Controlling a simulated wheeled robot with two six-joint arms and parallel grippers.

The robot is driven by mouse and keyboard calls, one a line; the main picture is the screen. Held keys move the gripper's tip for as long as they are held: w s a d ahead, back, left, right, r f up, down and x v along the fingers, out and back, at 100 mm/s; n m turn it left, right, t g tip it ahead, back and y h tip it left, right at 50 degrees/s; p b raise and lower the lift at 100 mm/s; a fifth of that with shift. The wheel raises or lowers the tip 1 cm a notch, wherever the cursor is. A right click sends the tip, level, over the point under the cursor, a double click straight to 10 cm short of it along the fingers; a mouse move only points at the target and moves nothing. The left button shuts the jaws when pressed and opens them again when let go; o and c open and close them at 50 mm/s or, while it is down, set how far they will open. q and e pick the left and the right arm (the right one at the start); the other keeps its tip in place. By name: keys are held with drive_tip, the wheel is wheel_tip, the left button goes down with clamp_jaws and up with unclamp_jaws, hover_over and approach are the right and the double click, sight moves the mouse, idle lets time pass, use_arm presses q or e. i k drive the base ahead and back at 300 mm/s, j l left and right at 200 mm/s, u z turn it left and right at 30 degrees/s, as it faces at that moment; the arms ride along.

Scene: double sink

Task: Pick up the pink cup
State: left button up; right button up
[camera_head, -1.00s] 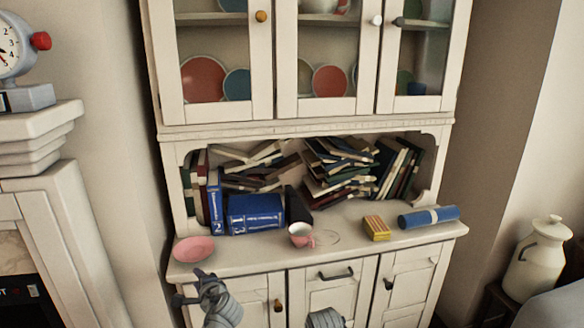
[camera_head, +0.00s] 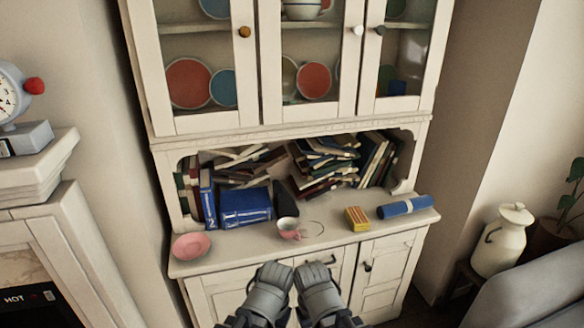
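The pink cup (camera_head: 288,229) stands on the counter of the white hutch, near the front and right of the blue books. Its inside looks pale and its pink handle is on the right side. My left gripper (camera_head: 275,271) and my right gripper (camera_head: 314,271) are side by side at the bottom middle, in front of the cabinet and lower in the picture than the cup. Neither appears to touch the cup. Their fingers point away from the camera, so I cannot tell whether they are open or shut.
A pink plate (camera_head: 191,246) lies to the left on the counter. Blue books (camera_head: 245,207) stand behind. A yellow box (camera_head: 357,219) and a blue roll (camera_head: 405,206) lie to the right. The counter between plate and cup is clear. Glass-door shelves (camera_head: 310,70) are above.

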sight(287, 228)
drive_tip(key=i+j+u, duration=0.15)
drive_tip(key=j, duration=0.3)
drive_tip(key=i+j+u, duration=0.1)
drive_tip(key=i+j, duration=0.25)
drive_tip(key=i+j+u, duration=0.15)
drive_tip(key=j, duration=0.3)
drive_tip(key=i, duration=0.1)
